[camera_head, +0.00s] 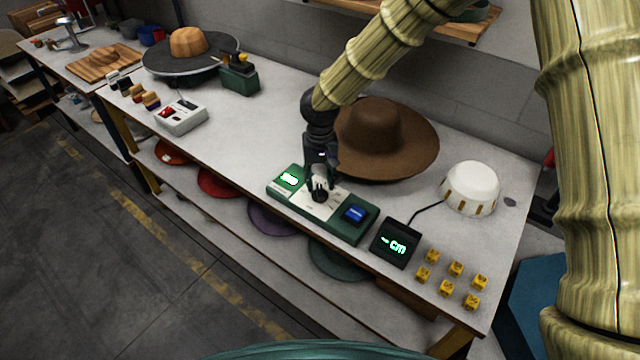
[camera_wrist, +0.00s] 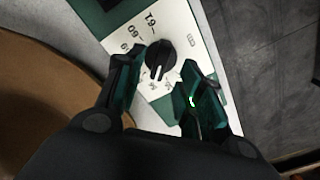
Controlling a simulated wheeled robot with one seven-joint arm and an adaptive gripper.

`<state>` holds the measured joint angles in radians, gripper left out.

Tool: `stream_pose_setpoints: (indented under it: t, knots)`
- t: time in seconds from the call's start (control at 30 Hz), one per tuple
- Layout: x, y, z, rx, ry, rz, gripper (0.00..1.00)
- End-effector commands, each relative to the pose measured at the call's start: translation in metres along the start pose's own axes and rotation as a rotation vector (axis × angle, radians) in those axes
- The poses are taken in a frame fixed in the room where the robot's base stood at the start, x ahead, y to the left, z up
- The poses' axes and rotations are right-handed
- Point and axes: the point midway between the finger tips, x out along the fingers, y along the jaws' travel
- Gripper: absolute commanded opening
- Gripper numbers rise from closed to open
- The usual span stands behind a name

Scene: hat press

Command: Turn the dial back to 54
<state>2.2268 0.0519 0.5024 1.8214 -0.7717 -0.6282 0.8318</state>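The black dial (camera_head: 319,195) sits on the white scale plate of a green control box (camera_head: 343,229). In the wrist view the dial (camera_wrist: 160,60) shows between my fingertips, with a pale pointer mark toward the lower side. The printed scale figures are upside down there and hard to read. My gripper (camera_head: 320,178) points down over the dial; in the wrist view (camera_wrist: 162,68) its fingers are apart on either side of the dial. I cannot tell whether they touch it. The box's lit display (camera_head: 289,178) is too small to read; my right finger partly hides it in the wrist view.
A blue button (camera_head: 354,214) is on the box's right end. A brown hat (camera_head: 385,138) lies close behind. The bench's front edge is near.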

Motion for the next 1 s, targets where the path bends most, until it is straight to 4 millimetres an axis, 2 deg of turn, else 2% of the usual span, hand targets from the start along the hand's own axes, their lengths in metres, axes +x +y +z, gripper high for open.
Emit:
stream_pose_setpoints:
  t: [0.33,0.77,0.97,1.0]
  knots:
    - [0.032,0.000,0.000,0.000,-0.001,0.000,0.38]
    - [0.037,0.000,0.000,0.000,0.001,0.000,0.38]
    - [0.037,0.000,0.000,-0.001,0.000,0.000,0.01]
    - [0.037,0.000,0.000,0.000,0.000,0.000,0.00]
